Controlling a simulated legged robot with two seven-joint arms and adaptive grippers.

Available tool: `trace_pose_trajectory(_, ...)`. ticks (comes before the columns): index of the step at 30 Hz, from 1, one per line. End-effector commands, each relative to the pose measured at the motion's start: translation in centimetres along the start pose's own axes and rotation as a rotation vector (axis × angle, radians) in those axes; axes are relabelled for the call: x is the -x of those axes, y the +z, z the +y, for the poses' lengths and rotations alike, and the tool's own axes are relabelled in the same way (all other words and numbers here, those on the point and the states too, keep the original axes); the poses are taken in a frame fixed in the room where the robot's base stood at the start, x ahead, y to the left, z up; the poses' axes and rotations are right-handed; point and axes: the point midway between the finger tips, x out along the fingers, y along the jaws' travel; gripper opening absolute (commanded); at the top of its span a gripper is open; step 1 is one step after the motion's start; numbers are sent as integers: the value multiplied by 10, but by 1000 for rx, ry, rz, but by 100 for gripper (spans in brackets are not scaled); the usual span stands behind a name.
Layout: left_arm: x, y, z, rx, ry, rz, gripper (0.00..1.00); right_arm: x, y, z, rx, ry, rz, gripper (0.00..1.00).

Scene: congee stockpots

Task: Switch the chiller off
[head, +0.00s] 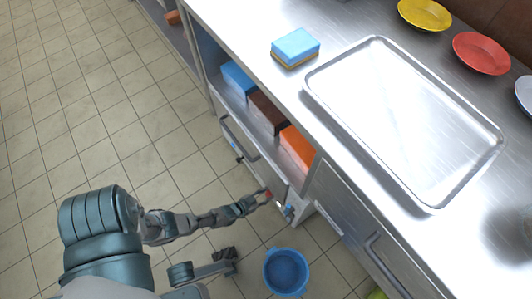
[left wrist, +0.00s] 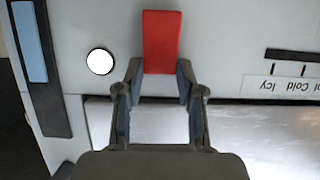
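The chiller (head: 243,149) shows as a metal front with a long handle, built in under the counter. A red switch (left wrist: 163,40) stands out on its pale control panel in the left wrist view. It shows small and red in the head view (head: 268,193). My left gripper (left wrist: 160,80) is at the panel, with its fingers apart at either side of the switch's lower end. I cannot tell whether they touch it. My left gripper also shows in the head view (head: 262,198). My right gripper (head: 228,260) is low over the floor; its fingers are unclear.
A white round light or button (left wrist: 100,61) and a slider (left wrist: 293,55) with a cold-level label flank the switch. A blue bucket (head: 286,271) stands on the floor nearby. A metal tray (head: 440,204) and a sponge (head: 295,47) lie on the counter. Tiled floor at left is clear.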

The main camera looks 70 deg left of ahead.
Motion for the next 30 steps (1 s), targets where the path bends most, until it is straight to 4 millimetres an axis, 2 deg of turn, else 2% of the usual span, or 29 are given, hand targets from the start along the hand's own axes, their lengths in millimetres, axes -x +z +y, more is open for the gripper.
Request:
trace_pose_trajectory(2,0,0,0,0,0,0,2,0,0,0,0,0,1,40)
trace_pose_trajectory(18,2,5,0,0,-1,119,3,0,0,0,0,1,0,40)
trace_pose_trajectory(27,3,5,0,0,0,122,2,0,0,0,0,1,0,40)
trace_pose_trajectory(28,3,5,0,0,0,122,45,0,0,0,0,1,0,40)
trace_pose_trajectory(30,3,5,0,0,0,122,62,0,0,0,0,1,0,40)
